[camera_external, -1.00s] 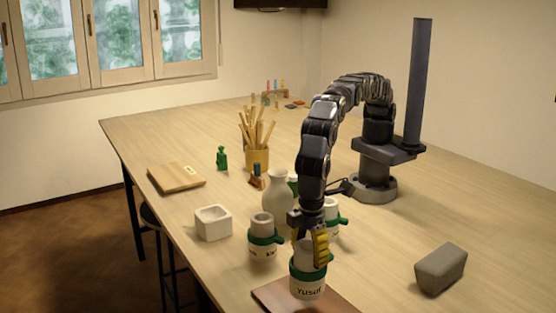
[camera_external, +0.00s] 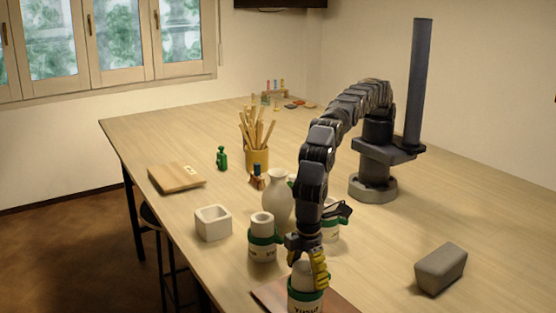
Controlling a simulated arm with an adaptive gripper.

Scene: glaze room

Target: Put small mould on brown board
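A white cylindrical mould (camera_external: 301,297) with a green band and a dark name label is at the front of the table. My gripper (camera_external: 308,270) is over its top, with a yellow finger along its right side; it appears shut on the mould's upper part. The far finger is mostly hidden. The brown board (camera_external: 268,294) lies under or behind this mould, partly cut off by the bottom edge. I cannot tell whether the mould touches the board. Two similar banded moulds stand behind, one at left (camera_external: 262,236) and one partly hidden behind my arm (camera_external: 330,229).
A white square mould (camera_external: 213,223) and a white vase (camera_external: 277,196) stand close by on the left. A grey block (camera_external: 441,269) lies at right. The table between arm and block is clear.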

